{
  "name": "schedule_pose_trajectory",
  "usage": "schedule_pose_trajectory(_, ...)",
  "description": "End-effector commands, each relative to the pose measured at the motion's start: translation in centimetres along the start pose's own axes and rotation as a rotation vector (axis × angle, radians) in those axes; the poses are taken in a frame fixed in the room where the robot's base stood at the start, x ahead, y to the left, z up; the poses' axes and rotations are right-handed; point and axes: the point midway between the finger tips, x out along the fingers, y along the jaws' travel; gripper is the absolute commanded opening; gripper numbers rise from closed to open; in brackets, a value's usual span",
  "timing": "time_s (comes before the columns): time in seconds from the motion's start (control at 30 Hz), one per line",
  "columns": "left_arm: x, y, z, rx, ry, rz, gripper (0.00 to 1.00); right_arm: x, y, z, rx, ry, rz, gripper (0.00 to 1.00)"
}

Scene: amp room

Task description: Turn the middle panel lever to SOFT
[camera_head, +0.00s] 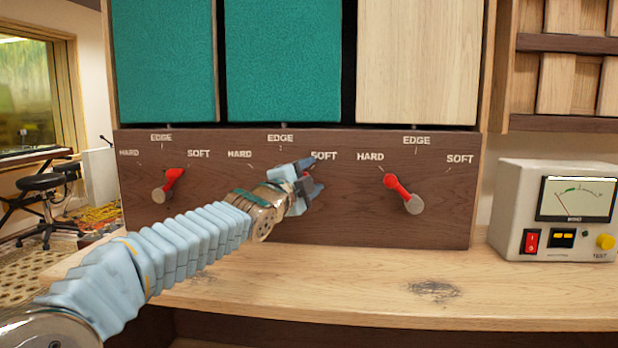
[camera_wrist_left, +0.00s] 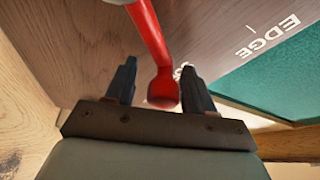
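The middle panel lever is mostly hidden behind my left gripper (camera_head: 312,178) in the head view, so its pointing direction is unclear there. In the left wrist view its red handle (camera_wrist_left: 150,40) runs down from a pale hub, and its rounded tip sits between the two dark fingers of my left gripper (camera_wrist_left: 160,88). The fingers are apart, and the tip is closer to the right finger; I cannot tell if they touch. The middle SOFT label (camera_head: 324,156) is just above the gripper, with EDGE (camera_head: 280,138) and HARD (camera_head: 240,154) to its left. My right gripper is not in view.
The left lever (camera_head: 172,178) points up-right toward its SOFT; the right lever (camera_head: 397,187) points up-left toward its HARD. Teal panels (camera_head: 283,60) and a wooden panel (camera_head: 418,60) stand above. A meter box (camera_head: 553,212) is on the right of the mostly clear wooden desk (camera_head: 360,290).

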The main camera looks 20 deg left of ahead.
Motion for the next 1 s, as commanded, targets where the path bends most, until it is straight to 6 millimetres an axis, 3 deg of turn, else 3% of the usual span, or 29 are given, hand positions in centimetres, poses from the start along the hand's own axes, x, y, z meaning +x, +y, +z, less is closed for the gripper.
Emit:
schedule_pose_trajectory(0.17,-0.6,0.0,0.1,0.000,0.000,-0.003,0.54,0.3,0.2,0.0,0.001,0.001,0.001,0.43)
schedule_pose_trajectory(0.27,-2.1,0.1,0.1,-0.001,0.000,-0.004,0.54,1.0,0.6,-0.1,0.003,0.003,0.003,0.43)
schedule_pose_trajectory(0.43,-6.3,0.3,0.1,-0.001,0.001,-0.005,0.54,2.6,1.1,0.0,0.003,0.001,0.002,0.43)
schedule_pose_trajectory(0.7,-12.0,0.0,0.1,-0.001,0.000,-0.002,0.54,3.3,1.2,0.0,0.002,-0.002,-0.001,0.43)
schedule_pose_trajectory(1.0,-13.8,0.1,0.0,0.000,0.000,0.001,0.54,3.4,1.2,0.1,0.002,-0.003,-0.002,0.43)
